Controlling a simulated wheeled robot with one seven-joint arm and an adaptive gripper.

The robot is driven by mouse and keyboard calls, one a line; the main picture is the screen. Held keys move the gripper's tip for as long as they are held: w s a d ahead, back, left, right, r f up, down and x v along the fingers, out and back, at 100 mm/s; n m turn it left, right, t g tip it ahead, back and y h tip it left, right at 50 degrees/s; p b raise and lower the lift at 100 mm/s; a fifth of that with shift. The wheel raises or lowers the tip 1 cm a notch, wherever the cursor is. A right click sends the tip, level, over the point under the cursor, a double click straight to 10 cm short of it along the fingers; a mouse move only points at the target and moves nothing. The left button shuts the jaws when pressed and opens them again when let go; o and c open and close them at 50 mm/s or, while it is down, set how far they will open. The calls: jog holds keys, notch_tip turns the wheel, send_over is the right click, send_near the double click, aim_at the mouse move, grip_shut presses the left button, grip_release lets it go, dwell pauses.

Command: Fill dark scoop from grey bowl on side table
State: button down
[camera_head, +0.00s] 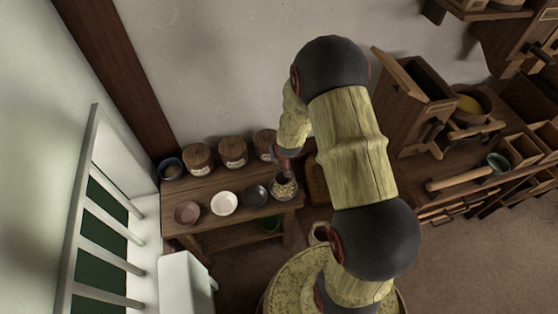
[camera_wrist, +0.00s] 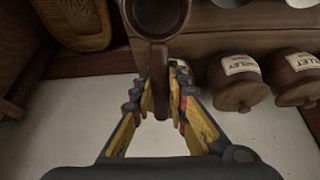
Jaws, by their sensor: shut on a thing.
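My gripper (camera_wrist: 160,88) is shut on the handle (camera_wrist: 159,75) of the dark scoop (camera_wrist: 158,14), whose round cup is cut off at the top of the wrist view. The visible inside of the cup looks dark, with no grain to be seen. In the head view my gripper (camera_head: 285,158) is over the back right of the side table (camera_head: 204,184), just behind a greyish bowl (camera_head: 292,194) of pale grain. The scoop is small and partly hidden there; I cannot tell whether it touches the bowl. In the wrist view the grain bowl is not visible.
A reddish bowl (camera_head: 187,212), a white bowl (camera_head: 223,204) and a dark bowl (camera_head: 256,195) stand left of the grain bowl. Lidded wooden jars (camera_head: 233,152) line the table's back against the wall. A large quern (camera_head: 291,283) stands in front.

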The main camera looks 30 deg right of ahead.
aim_at(280, 169)
jog(key=shift+s+f+t+b, duration=0.1)
jog(key=shift+f+t+b, duration=0.15)
jog(key=shift+t+b, duration=0.6)
jog(key=shift+g, duration=0.35)
notch_tip(280, 169, down, 6)
jog(key=b, duration=0.4)
jog(key=shift+s+a+r, duration=0.15)
jog(key=shift+s+r, duration=0.1)
jog(key=shift+s, duration=0.05)
jog(key=shift+s+a, duration=0.25)
jog(key=shift+s, duration=0.5)
jog(key=shift+p, duration=0.4)
jog(key=shift+w+d+f+g+p, duration=0.1)
jog(key=shift+w+f+g+p, duration=0.1)
jog(key=shift+g+p, duration=0.1)
jog(key=w+g+p, duration=0.1)
jog(key=p, duration=0.2)
jog(key=shift+d+g+y+p, duration=0.15)
jog(key=shift+g+y+p, duration=0.15)
jog(key=shift+g+p, duration=0.1)
jog(key=shift+w+p, duration=0.1)
jog(key=shift+p, duration=0.7)
jog(key=p, duration=0.2)
jog(key=shift+w+d+g+p, duration=0.1)
jog(key=shift+w+g+p, duration=0.05)
jog(key=shift+g+p, duration=0.25)
